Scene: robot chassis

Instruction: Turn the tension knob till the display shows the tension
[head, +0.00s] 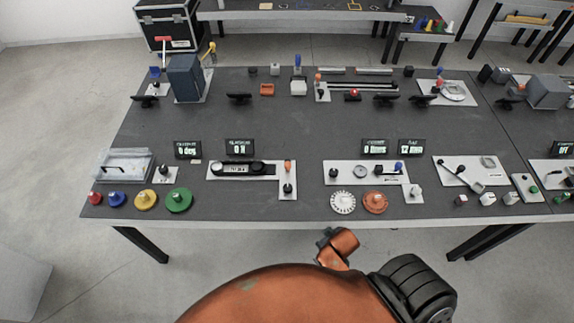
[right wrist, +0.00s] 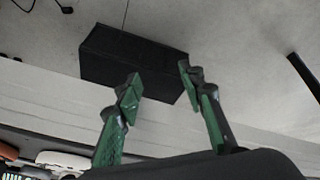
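On the work table, a display (head: 240,147) reads "0 N", with a small label too blurred to read. In front of it lies a white plate (head: 214,172) with a black gauge-like bar (head: 244,168). At its right end are an orange-topped knob (head: 288,166) and a black knob (head: 288,188); I cannot tell which is the tension knob. My right gripper (right wrist: 160,78) shows in the right wrist view, open, with green-padded fingers apart and nothing between them. It is away from the knobs, over the floor side of the table. My left gripper is not in view.
Another display (head: 188,149) reads "0 deg". A second plate (head: 336,166) with knobs lies to the right. Coloured discs (head: 179,200) and a toothed white disc (head: 343,202) lie near the front edge. A dark box (right wrist: 130,60) is beyond the right fingers.

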